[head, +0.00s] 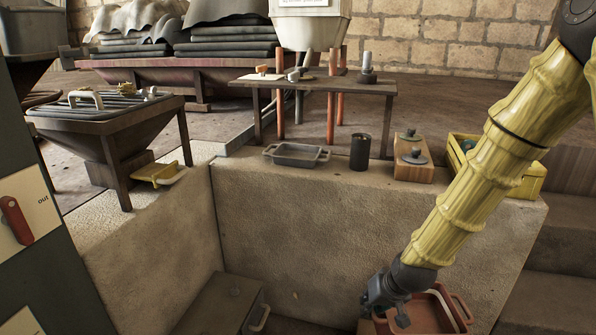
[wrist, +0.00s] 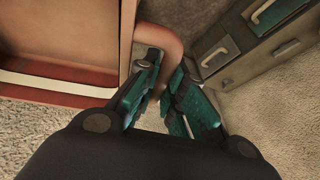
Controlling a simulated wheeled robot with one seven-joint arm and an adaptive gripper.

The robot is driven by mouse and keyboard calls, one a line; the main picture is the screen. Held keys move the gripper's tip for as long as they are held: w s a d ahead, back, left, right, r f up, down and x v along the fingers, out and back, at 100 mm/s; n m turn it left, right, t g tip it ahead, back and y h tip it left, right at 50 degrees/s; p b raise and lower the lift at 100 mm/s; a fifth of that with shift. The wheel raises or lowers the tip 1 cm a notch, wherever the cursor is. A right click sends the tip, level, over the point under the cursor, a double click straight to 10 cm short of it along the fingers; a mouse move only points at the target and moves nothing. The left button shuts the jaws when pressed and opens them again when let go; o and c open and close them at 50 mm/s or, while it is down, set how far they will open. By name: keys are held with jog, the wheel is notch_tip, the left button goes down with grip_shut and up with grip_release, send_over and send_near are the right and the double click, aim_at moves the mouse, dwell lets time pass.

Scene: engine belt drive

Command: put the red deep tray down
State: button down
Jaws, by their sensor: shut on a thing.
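The red deep tray (head: 428,313) is low at the bottom right of the head view, partly cut off by the frame edge and partly covered by my arm. My gripper (head: 385,291) is at the tray's left end. In the wrist view, the tray (wrist: 60,88) fills the upper left, with its reddish wall and a pale inside band. My gripper (wrist: 160,100) has its teal finger pads closed around the tray's rounded handle (wrist: 160,44). What lies under the tray is mostly hidden.
A stone ledge (head: 370,225) holds a grey tray (head: 296,154), a dark cylinder (head: 360,151), a wooden box (head: 414,164) and a yellow crate (head: 535,178). A dark cabinet with a handle (head: 222,305) stands low to the left; a handled box (wrist: 255,45) shows in the wrist view.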

jog(key=s+r+p, duration=0.2)
jog(key=r+p, duration=1)
jog(key=p, duration=0.5)
jog(key=s+r+p, duration=0.2)
jog(key=r+p, duration=1)
jog(key=p, duration=0.5)
jog(key=shift+a+n, duration=0.3)
jog(key=shift+a, duration=0.1)
jog(key=shift+s+f, duration=0.1)
jog(key=shift+f, duration=0.05)
